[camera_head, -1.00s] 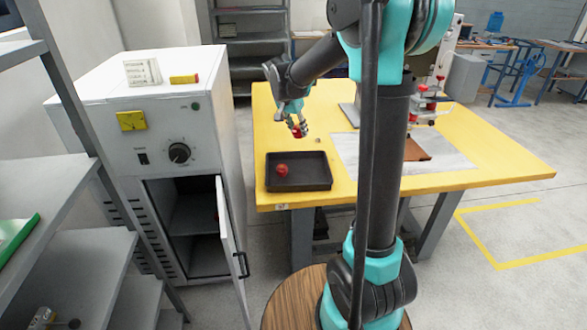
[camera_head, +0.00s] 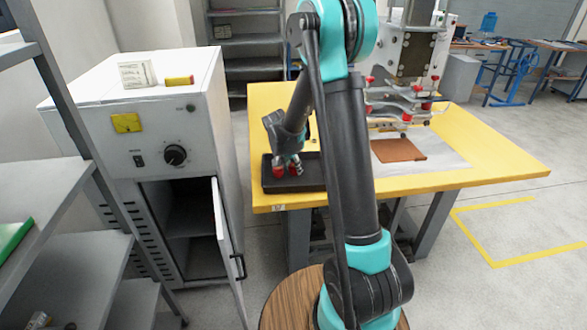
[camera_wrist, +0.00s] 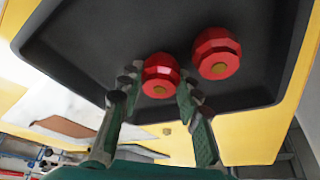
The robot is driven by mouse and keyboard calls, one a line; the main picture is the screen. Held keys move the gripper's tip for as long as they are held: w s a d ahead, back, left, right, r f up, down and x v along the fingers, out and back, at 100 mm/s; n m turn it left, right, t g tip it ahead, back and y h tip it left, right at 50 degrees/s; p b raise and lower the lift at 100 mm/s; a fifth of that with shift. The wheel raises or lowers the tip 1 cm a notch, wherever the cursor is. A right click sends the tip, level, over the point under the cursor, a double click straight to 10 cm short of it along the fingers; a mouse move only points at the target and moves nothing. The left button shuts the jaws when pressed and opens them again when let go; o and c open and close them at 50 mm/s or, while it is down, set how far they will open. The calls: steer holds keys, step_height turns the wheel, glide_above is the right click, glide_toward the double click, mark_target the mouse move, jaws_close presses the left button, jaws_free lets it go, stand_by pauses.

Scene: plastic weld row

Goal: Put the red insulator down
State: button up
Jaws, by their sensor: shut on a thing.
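My gripper (camera_head: 289,164) is low over the black tray (camera_head: 310,184) at the table's left front. It is shut on a red insulator (camera_wrist: 160,80), faceted with a brass-coloured centre, which sits between the fingertips in the wrist view. A second red insulator (camera_wrist: 217,53) lies in the tray beside it, apart from the fingers. In the head view the held insulator (camera_head: 297,170) is just right of the lying one (camera_head: 279,171). I cannot tell whether the held insulator touches the tray floor.
The yellow table (camera_head: 460,180) carries a press (camera_head: 405,70) with red knobs and a brown sheet (camera_head: 398,150) on a pale mat. Left of it stands a white cabinet (camera_head: 180,125) with its door (camera_head: 228,245) open. The tray's right part looks free.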

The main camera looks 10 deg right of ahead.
steer(key=shift+f, duration=0.25)
steer(key=o, duration=1.2)
steer(key=shift+f, duration=0.15)
steer(key=shift+c, duration=0.2)
steer(key=v, duration=1.1)
steer(key=s+d+f+n+y, duration=0.1)
steer(key=s+d+n, duration=0.1)
steer(key=s, duration=0.7)
steer(key=s+d+f+n+y, duration=0.1)
steer(key=s+d+f+n, duration=0.1)
steer(key=s, duration=0.7)
steer(key=s+d+f+n+t+y, duration=0.1)
steer(key=s+d+f+n, duration=0.1)
steer(key=s+n, duration=0.3)
steer(key=s+d, duration=0.1)
steer(key=s, duration=0.3)
steer(key=shift+s+d, duration=0.2)
steer(key=shift+d, duration=0.2)
